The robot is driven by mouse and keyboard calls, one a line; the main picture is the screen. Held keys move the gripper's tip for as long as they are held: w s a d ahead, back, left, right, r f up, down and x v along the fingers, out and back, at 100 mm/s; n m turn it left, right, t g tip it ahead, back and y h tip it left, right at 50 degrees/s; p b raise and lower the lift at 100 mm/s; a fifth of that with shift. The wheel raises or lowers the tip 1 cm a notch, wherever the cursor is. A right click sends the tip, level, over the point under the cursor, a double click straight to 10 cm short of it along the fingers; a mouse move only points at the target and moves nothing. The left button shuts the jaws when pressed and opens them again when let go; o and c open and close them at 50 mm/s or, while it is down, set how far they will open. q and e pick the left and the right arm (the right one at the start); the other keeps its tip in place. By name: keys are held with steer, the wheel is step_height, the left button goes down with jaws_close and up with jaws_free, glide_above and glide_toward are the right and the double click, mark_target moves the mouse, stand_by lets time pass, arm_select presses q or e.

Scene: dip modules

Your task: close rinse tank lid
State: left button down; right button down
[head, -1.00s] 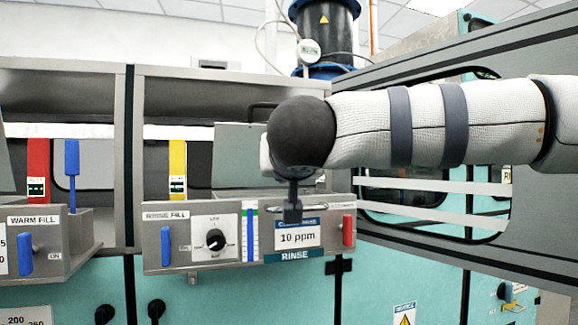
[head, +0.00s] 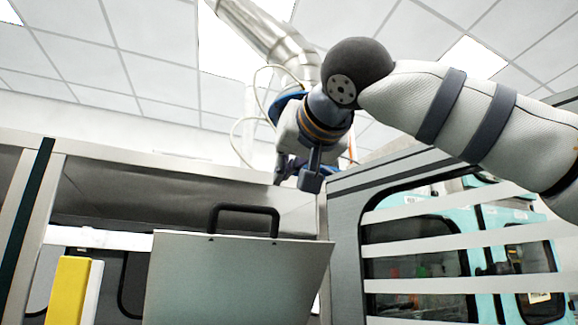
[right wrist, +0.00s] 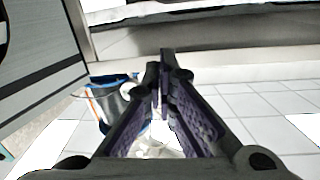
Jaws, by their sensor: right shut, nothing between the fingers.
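The rinse tank lid (head: 235,285) is a flat grey panel with a black bar handle (head: 245,211) along its top edge. It stands raised and tilted in the head view; its lower part is cut off by the frame. My right gripper (head: 296,178) is shut and empty. In the picture it hangs above and to the right of the handle, apart from it. The right wrist view shows its dark fingers (right wrist: 160,68) together with nothing between them. Neither lid nor handle can be made out clearly there. My left gripper is not in view.
A grey-framed wall with a window and pale bars (head: 465,250) stands close on the right. A yellow post (head: 70,290) is at the lower left. A metal duct (head: 268,30) and cables rise behind my right gripper. The space above the lid is mostly free.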

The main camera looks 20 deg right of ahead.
steer(key=w, duration=0.4)
steer(key=shift+w+d+f, duration=0.15)
steer(key=shift+w+f, duration=0.1)
steer(key=shift+f, duration=0.05)
steer(key=shift+s+f, duration=0.15)
steer(key=shift+f, duration=0.2)
steer(key=shift+s+a+f, duration=0.15)
steer(key=shift+s+f, duration=0.4)
steer(key=shift+s+a+f, duration=0.15)
steer(key=shift+s+f, duration=0.35)
